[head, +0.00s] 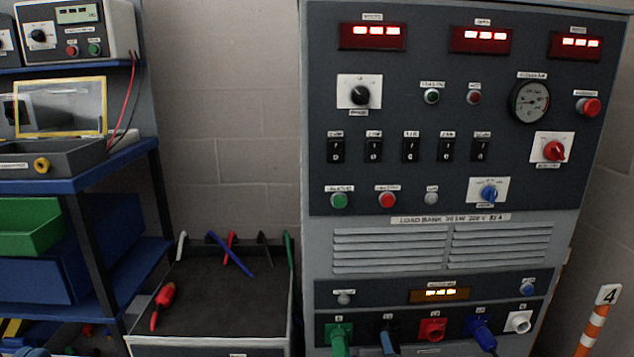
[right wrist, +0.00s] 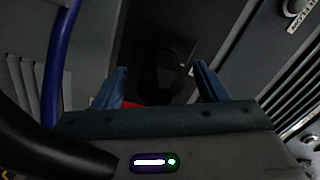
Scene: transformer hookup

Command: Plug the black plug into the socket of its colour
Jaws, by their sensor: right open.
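The black socket (head: 388,328) is in the lower panel of the load bank, between the green and red ones. My right gripper (head: 388,343) shows at the bottom edge of the head view as a blue-grey finger just under that socket. In the right wrist view my right gripper (right wrist: 162,85) is open, its two blue fingers apart. A dark shape (right wrist: 165,58) lies beyond and between the fingers; it may be the black plug, but it is too dark to tell whether it sits in the socket. My left gripper is not in view.
A green plug (head: 338,341) and a blue plug (head: 482,332) sit at their sockets. The red socket (head: 432,330) and white socket (head: 518,322) are nearby. A blue cable (right wrist: 60,62) runs close on the left. A tray (head: 215,285) holds a red-handled thing (head: 164,298).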

